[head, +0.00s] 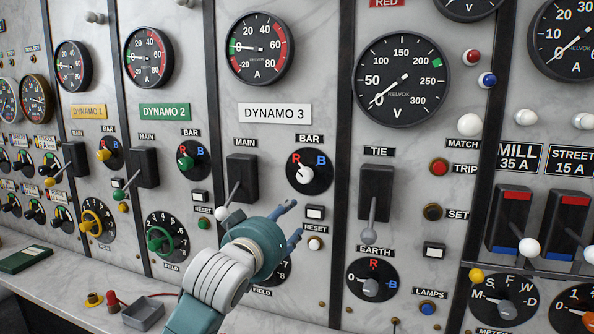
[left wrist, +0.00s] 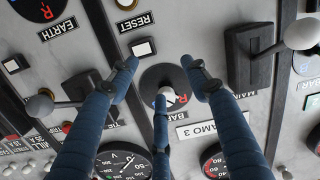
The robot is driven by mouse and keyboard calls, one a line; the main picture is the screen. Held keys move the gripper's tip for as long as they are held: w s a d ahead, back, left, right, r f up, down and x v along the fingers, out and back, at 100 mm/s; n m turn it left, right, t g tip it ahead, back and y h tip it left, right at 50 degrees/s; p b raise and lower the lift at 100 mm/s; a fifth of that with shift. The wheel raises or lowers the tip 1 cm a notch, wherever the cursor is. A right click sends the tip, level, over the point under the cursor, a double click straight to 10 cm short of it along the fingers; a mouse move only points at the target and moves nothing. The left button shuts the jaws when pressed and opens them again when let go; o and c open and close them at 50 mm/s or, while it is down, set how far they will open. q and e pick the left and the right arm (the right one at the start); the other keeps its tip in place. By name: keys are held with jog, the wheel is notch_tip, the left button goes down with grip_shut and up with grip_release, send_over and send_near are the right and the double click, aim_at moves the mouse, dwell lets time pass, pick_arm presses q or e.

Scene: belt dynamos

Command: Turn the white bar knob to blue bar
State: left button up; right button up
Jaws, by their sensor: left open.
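The white bar knob (head: 304,173) is on a round black dial under the BAR label on the DYNAMO 3 panel. Its pointer appears turned up-left toward the red R; the blue B (head: 321,160) is to the right on the same dial. My left gripper (head: 293,220) is open, below the dial and in front of the panel. In the left wrist view, the white knob (left wrist: 170,96) appears between the spread fingers of the gripper (left wrist: 160,75), partly hidden by the lower finger. Contact cannot be told. My right gripper is not in view.
Left of the dial is the MAIN lever switch (head: 241,180) with a white ball. Below the dial is a white square button (head: 315,212). To the right stands the TIE lever (head: 375,200). A marble ledge (head: 70,265) runs below the panels.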

pick_arm(q)
jog(key=t, duration=0.1)
send_near(303, 175)
jog(key=w, duration=0.1)
jog(key=shift+h, duration=0.3)
jog(key=p+x, duration=0.4)
jog(key=x, duration=0.5)
jog(key=shift+w, duration=0.1)
jog(key=shift+w+d+f, duration=0.15)
jog(key=shift+w+f, duration=0.05)
jog(key=shift+w, duration=0.4)
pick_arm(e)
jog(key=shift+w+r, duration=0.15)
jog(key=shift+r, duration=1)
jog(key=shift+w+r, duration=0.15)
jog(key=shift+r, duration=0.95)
pick_arm(q)
jog(key=shift+c, duration=0.2)
jog(key=shift+r, duration=0.1)
jog(key=c, duration=1.1)
